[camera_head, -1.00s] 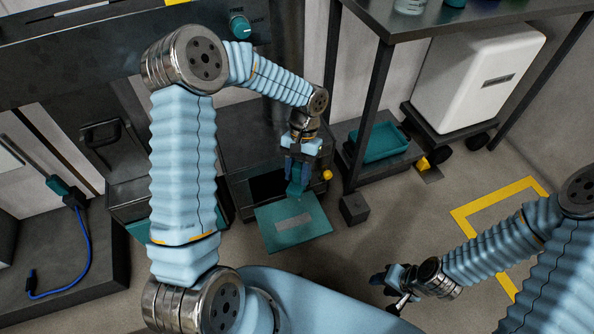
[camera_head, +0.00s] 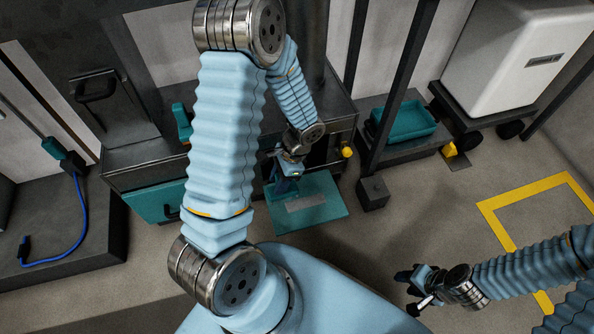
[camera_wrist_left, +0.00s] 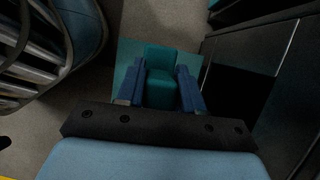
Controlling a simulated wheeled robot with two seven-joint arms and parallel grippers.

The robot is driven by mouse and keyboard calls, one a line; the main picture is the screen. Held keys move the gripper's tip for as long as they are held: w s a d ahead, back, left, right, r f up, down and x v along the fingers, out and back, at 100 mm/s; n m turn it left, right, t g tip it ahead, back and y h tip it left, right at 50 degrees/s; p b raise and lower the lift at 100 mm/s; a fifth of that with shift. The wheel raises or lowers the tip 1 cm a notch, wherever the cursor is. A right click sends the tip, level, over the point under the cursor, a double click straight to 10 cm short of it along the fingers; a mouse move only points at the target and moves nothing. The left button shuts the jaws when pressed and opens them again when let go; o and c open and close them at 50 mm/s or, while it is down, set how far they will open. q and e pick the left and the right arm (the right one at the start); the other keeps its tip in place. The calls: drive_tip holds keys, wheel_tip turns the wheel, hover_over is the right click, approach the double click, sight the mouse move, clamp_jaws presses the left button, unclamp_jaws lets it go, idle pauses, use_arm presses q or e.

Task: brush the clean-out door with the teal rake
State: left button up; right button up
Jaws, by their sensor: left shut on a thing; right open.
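My left gripper (camera_head: 284,180) is shut on a teal block-like piece, which I take to be the teal rake (camera_wrist_left: 161,78). In the left wrist view it sits between the two blue fingers, and its far end shows. The clean-out door (camera_head: 318,206) is a teal panel with a grey label, hanging open low on the dark hopper. The gripper and rake are over the door's left part; I cannot tell whether they touch it. The door also shows behind the rake in the left wrist view (camera_wrist_left: 127,58). My right gripper (camera_head: 415,290) is open and empty at the lower right.
Another teal door (camera_head: 150,203) is at the left, partly behind my left arm. A yellow knob (camera_head: 347,152) and a dark block (camera_head: 373,193) are right of the open door. A teal tray (camera_head: 405,121) sits on a low shelf.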

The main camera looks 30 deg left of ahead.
sight(290, 188)
use_arm(q)
drive_tip(key=shift+s+a+f+m, duration=0.25)
drive_tip(key=shift+s+f+m, duration=0.05)
drive_tip(key=shift+s+f, duration=0.15)
drive_tip(key=shift+f+b, duration=0.5)
drive_tip(key=shift+b, duration=0.05)
wheel_tip(290, 188, down, 5)
drive_tip(key=b, duration=0.4)
drive_tip(key=shift+d, duration=0.1)
drive_tip(key=shift+w+d+r+p, duration=0.2)
drive_tip(key=shift+w+d, duration=0.35)
drive_tip(key=shift+w, duration=0.05)
drive_tip(key=shift+w+d+r+p, duration=0.15)
drive_tip(key=shift+w+d+r, duration=0.05)
drive_tip(key=shift+w+d, duration=0.35)
drive_tip(key=w+d, duration=0.2)
drive_tip(key=w, duration=0.1)
drive_tip(key=w+d, duration=0.6)
drive_tip(key=w, duration=0.1)
drive_tip(key=shift+d, duration=0.2)
drive_tip(key=shift+f, duration=0.2)
